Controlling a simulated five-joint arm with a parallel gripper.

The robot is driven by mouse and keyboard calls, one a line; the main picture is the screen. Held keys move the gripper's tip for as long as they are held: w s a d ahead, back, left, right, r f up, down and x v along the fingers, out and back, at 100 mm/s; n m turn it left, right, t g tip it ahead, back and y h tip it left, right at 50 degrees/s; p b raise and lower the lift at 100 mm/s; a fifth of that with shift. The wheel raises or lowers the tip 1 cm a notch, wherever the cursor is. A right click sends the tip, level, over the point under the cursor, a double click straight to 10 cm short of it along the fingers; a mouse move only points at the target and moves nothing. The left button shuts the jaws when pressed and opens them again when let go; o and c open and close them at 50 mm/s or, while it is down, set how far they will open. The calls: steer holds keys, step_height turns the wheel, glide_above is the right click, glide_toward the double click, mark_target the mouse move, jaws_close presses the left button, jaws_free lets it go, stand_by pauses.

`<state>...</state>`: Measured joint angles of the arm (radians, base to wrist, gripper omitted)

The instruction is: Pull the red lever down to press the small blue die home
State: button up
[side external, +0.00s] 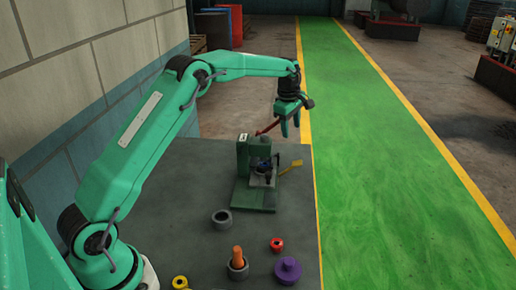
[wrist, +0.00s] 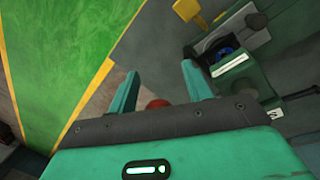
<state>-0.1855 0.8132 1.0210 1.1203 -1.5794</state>
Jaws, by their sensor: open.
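The green press (side external: 243,160) stands on the grey table. Its red lever (side external: 267,129) slants up and right to my gripper (side external: 290,132). My gripper is open, its fingers pointing down. In the wrist view, the lever's red end (wrist: 157,103) shows between the two spread fingers (wrist: 160,70), close to the gripper body, which hides part of it. I cannot tell whether a finger touches it. The small blue die (wrist: 223,52) sits in the dark holder of the press, below and left of my gripper in the side view; it is small and dark there (side external: 263,171).
A yellow handle (side external: 291,167) sticks out right of the press. Nearer the camera are a grey ring (side external: 221,217), an orange peg (side external: 238,255) in a grey cup, a red ring (side external: 277,244), a purple knob (side external: 288,270) and a yellow ring (side external: 180,282). The table's right edge is close.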

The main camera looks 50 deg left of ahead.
steer(key=s+d+r+m+t, duration=0.1)
steer(key=s+d+r+m, duration=0.35)
steer(key=s+r, duration=0.35)
steer(key=s+d+r+m+t, duration=0.1)
steer(key=s+d+r+m, duration=0.2)
steer(key=s+r+m, duration=0.6)
steer(key=s+d+f+m, duration=0.2)
steer(key=s+f+m, duration=0.1)
steer(key=s, duration=0.8)
steer(key=s+d+f+m+t, duration=0.1)
steer(key=s+d+f+m, duration=0.1)
steer(key=s, duration=1)
steer(key=shift+s+d+f+m, duration=0.15)
steer(key=shift+s+f+m, duration=0.1)
steer(key=shift+f+m, duration=0.6)
